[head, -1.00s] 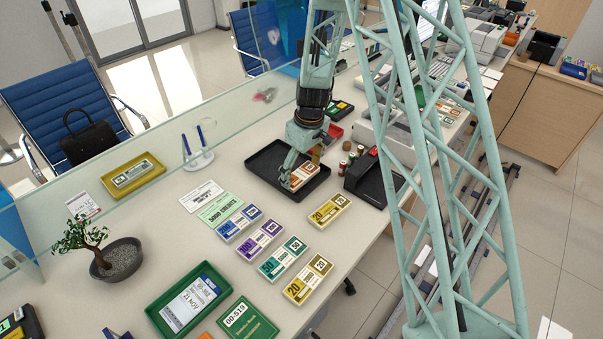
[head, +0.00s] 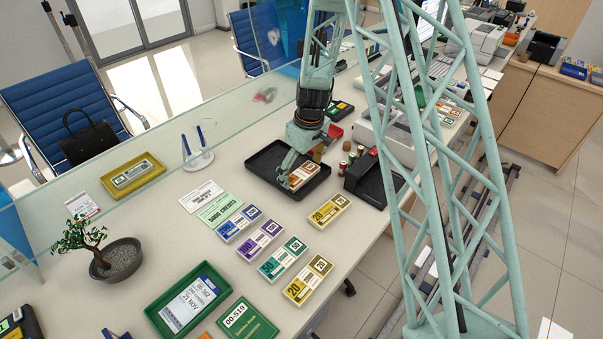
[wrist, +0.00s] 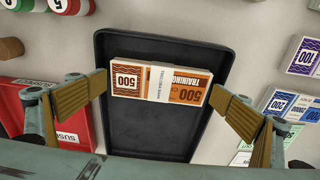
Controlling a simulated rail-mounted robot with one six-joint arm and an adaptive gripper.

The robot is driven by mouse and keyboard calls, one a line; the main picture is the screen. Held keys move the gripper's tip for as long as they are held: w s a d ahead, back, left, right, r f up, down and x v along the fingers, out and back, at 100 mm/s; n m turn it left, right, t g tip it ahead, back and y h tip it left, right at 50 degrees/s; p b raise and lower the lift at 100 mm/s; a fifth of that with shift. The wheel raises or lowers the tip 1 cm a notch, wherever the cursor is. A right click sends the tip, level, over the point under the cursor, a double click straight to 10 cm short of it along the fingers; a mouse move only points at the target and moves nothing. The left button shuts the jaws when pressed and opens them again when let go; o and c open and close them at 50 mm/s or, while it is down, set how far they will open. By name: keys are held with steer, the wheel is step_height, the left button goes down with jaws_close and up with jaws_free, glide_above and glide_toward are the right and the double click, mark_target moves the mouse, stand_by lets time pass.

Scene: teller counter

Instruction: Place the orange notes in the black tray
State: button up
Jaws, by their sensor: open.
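The orange notes (wrist: 160,82) are a banded bundle marked 500. They lie in the black tray (wrist: 165,137), toward its far end in the wrist view. In the head view the orange notes (head: 303,175) show in the black tray (head: 262,160), partly behind my gripper (head: 300,172). In the wrist view my gripper (wrist: 158,103) is open, with one finger beyond each end of the bundle. Gaps show between the finger pads and the bundle, so it is not gripped.
Yellow notes (head: 329,210) lie in front of the tray. A black device (head: 372,180) and small cylinders stand to its right. Blue (head: 239,223), purple (head: 260,241) and teal (head: 283,259) bundles lie nearer. A glass screen (head: 130,145) runs along the counter's far side.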

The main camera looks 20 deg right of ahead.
mark_target(304, 176)
steer(key=shift+r, duration=0.2)
step_height(304, 176, up, 12)
steer(key=s+p, duration=0.1)
steer(key=p, duration=0.1)
steer(key=shift+d, duration=0.4)
steer(key=shift+s, duration=0.15)
stand_by(0.9)
